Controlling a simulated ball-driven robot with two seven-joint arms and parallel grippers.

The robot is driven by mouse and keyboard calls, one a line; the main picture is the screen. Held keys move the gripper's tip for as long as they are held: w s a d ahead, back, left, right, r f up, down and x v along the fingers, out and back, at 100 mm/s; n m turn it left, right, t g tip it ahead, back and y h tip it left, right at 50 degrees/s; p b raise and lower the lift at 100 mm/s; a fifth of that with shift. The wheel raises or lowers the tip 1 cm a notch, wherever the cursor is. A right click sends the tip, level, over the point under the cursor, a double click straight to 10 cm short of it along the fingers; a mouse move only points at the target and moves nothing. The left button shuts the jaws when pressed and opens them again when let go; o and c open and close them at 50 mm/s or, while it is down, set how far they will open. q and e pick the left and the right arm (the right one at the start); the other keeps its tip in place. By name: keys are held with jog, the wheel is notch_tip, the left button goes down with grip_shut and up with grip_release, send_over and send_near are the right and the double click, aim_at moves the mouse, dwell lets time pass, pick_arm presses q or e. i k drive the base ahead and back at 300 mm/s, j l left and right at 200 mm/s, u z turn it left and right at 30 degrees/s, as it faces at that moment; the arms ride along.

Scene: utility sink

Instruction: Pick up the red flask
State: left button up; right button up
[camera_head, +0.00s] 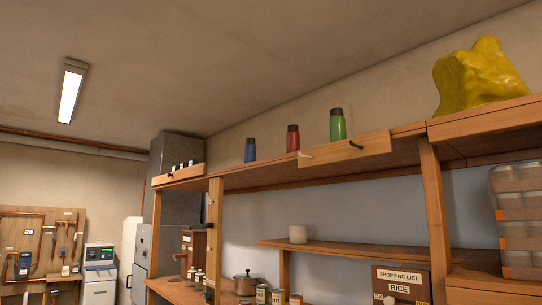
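A red flask (293,138) with a dark cap stands upright on the high wooden shelf. A blue flask (250,150) stands to its left and a green flask (338,125) to its right, both also dark-capped. The red flask's base is close to the shelf's front edge as seen from below; its exact depth on the shelf cannot be told. Neither of my grippers is in view.
A wooden board with hooks (345,150) runs along the top shelf's front, below the green flask. A yellow lumpy object (480,76) sits at the right end. A pot (246,284) and cans stand below.

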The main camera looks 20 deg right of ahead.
aim_at(293, 144)
jog(key=i+z, duration=0.45)
jog(key=i+j+z, duration=0.25)
jog(key=z, duration=0.15)
jog(key=i, duration=0.15)
